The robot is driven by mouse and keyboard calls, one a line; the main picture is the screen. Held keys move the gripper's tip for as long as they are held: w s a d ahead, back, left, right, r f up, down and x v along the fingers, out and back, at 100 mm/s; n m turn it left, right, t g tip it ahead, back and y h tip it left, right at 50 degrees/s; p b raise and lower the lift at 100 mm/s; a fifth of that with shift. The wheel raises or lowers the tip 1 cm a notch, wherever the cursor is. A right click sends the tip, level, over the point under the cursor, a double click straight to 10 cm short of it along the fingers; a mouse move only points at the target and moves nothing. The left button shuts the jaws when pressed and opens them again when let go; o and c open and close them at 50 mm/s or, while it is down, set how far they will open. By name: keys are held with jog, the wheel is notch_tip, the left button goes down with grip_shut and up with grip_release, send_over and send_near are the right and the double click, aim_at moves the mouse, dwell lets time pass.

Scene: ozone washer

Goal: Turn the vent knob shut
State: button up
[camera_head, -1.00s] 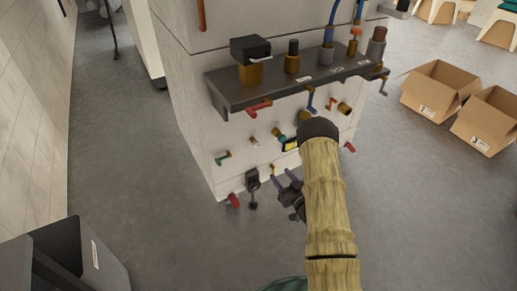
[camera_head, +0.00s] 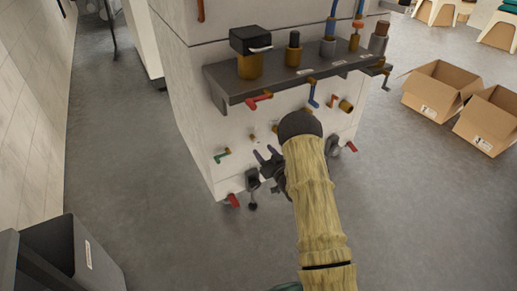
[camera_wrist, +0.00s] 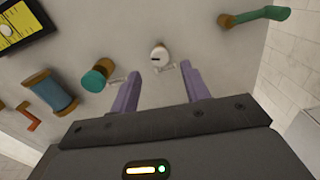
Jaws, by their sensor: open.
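A small round white knob (camera_wrist: 160,56) with a dark slot is on the pale panel in the wrist view. It also shows small in the head view (camera_head: 252,137). A label sits beside it; its text is unreadable, so I cannot confirm which knob is the vent knob. My gripper (camera_wrist: 160,82) is open, and nothing shows between its purple fingers. The white knob lies just beyond the fingertips, in line with the gap between them. In the head view my gripper (camera_head: 266,152) is in front of the panel's lower part, and my arm hides part of the panel.
A teal knob (camera_wrist: 97,76) on a brown base is left of the white one in the wrist view, and a green lever (camera_wrist: 255,16) is at upper right. A dark shelf (camera_head: 290,82) juts out above. A grey bin (camera_head: 75,255) stands at lower left.

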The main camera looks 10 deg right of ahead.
aim_at(257, 143)
jog(key=b+x, duration=0.1)
jog(key=x, duration=0.4)
jog(key=shift+c, duration=0.3)
jog(key=c, duration=0.9)
